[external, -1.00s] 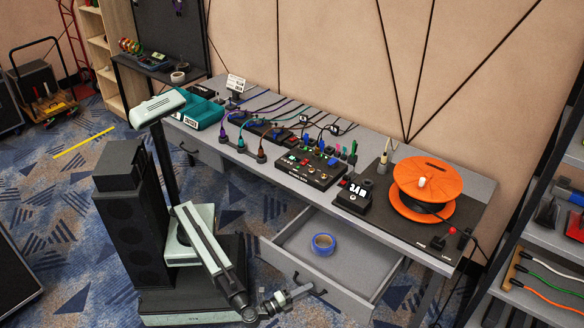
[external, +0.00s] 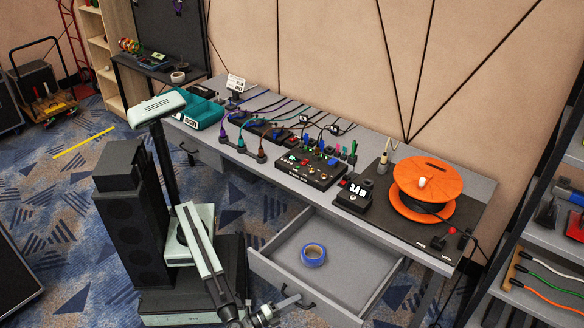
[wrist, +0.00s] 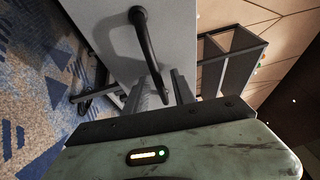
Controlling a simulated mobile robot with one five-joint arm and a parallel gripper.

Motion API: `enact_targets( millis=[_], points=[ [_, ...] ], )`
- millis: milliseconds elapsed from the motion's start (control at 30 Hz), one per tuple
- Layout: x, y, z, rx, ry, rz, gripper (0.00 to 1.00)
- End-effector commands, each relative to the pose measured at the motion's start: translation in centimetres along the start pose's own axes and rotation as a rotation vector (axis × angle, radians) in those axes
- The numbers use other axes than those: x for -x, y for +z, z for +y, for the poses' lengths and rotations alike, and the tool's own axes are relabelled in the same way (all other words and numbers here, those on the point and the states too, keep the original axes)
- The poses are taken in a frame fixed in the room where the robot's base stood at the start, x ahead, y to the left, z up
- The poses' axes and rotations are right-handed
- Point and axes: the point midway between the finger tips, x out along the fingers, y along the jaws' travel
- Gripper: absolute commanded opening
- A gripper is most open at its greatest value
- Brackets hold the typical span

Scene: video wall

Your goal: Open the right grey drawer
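The right grey drawer (external: 345,262) under the desk is pulled well out in the external view, and its inside shows. A roll of blue tape (external: 314,255) lies in it. My gripper (external: 290,301) is low at the drawer's front, at the black handle. In the wrist view the curved black handle (wrist: 146,45) stands out from the grey drawer front (wrist: 178,40). The exact contact is partly hidden.
The grey desk (external: 470,195) above carries a black control box (external: 310,166) and an orange cable reel (external: 427,180). Another drawer (external: 205,153) is at the desk's left. A shelf rack (external: 545,245) stands at the right. Carpet is open in front of the desk.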

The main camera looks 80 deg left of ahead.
Motion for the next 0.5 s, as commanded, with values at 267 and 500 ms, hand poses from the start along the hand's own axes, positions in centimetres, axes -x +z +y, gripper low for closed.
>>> enact_targets(
  millis=[267, 500],
  points=[
    [2.9, -0.1, 0.1, 0.000, 0.000, 0.003, 0.31],
    [7.0, -0.1, 0.1, 0.000, 0.000, 0.001, 0.31]
  ],
)
